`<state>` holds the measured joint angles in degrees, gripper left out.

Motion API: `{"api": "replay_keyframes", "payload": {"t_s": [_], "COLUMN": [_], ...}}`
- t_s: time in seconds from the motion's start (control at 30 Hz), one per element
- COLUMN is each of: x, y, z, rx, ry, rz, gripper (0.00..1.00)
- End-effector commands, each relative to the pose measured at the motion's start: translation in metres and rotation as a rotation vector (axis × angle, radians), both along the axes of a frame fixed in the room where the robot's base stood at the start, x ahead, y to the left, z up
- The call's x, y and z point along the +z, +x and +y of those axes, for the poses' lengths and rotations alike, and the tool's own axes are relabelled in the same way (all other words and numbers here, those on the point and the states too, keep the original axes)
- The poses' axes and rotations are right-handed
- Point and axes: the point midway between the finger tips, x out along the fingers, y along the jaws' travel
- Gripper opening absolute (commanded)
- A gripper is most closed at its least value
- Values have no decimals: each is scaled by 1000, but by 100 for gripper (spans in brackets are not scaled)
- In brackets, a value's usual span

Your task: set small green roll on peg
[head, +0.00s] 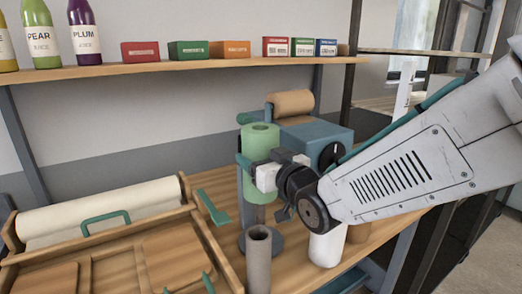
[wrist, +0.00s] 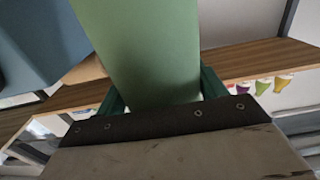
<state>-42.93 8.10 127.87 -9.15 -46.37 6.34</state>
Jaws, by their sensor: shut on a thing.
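The small green roll (head: 262,142) is upright in the head view, held above the bench. My gripper (head: 256,161) is shut around it, with a teal finger showing at its left side. In the wrist view the green roll (wrist: 143,50) fills the middle between the two teal fingers (wrist: 163,92). A brown upright post (head: 261,214) shows directly below the roll, over a dark round base (head: 264,243). I cannot tell whether the roll's lower end is around the post or just above it. My wrist hides part of this area.
A grey-brown tube (head: 258,262) stands close in front of the base, and a white roll (head: 327,246) stands to the right. A blue machine (head: 318,143) with a brown paper roll (head: 290,103) is behind. Wooden trays (head: 105,250) fill the left.

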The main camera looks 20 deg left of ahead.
Motion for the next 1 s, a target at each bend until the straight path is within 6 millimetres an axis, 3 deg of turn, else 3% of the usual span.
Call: {"api": "replay_keyframes", "payload": {"t_s": [1.0], "x": [-59], "y": [0], "z": [0], "rx": [-1], "ry": [1], "rz": [-1], "gripper": [33]}}
